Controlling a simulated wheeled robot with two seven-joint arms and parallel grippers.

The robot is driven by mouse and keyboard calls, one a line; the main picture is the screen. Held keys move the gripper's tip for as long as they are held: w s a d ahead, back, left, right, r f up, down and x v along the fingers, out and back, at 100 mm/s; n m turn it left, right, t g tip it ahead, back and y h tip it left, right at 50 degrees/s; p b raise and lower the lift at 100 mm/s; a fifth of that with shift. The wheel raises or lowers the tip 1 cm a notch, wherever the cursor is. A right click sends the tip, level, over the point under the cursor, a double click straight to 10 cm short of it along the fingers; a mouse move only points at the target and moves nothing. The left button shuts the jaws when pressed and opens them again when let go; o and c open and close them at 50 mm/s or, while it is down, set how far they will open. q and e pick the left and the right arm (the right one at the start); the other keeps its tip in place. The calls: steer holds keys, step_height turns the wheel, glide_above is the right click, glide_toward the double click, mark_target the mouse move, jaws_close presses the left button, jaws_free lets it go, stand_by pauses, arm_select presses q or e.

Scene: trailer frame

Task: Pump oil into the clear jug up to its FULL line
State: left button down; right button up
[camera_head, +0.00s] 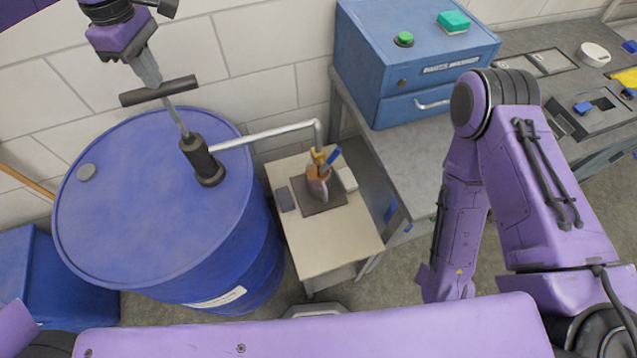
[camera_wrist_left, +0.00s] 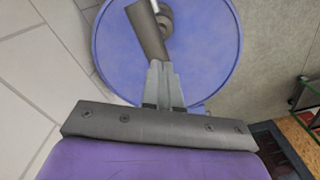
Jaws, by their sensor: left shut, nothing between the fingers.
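A black pump handle bar (camera_head: 158,91) sits on a raised rod above the pump body (camera_head: 203,160) on a blue drum (camera_head: 140,210). A grey spout pipe (camera_head: 270,133) runs from the pump to above a small jug (camera_head: 318,184) with brownish contents, on a dark pad. Its FULL line and level are too small to read. My left gripper (camera_head: 153,82) is shut and empty, its tips at the middle of the handle bar; I cannot tell whether they touch. In the left wrist view the shut fingers (camera_wrist_left: 163,88) point at the bar (camera_wrist_left: 147,32). My right gripper is not in view.
The jug's pad lies on a small pale table (camera_head: 335,232) right of the drum. My right arm hangs over the right side. A blue box (camera_head: 50,275) sits lower left.

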arm_select(q)
steer(key=shift+f+b, duration=0.35)
steer(key=shift+f, duration=0.75)
step_height(320, 180, up, 3)
steer(key=p, duration=0.2)
steer(key=shift+r+p, duration=0.1)
steer(key=shift+p, duration=0.3)
steer(key=shift+r+b, duration=0.3)
steer(key=shift+b, duration=0.1)
steer(key=shift+r, duration=0.55)
step_height(320, 180, up, 5)
stand_by(0.3)
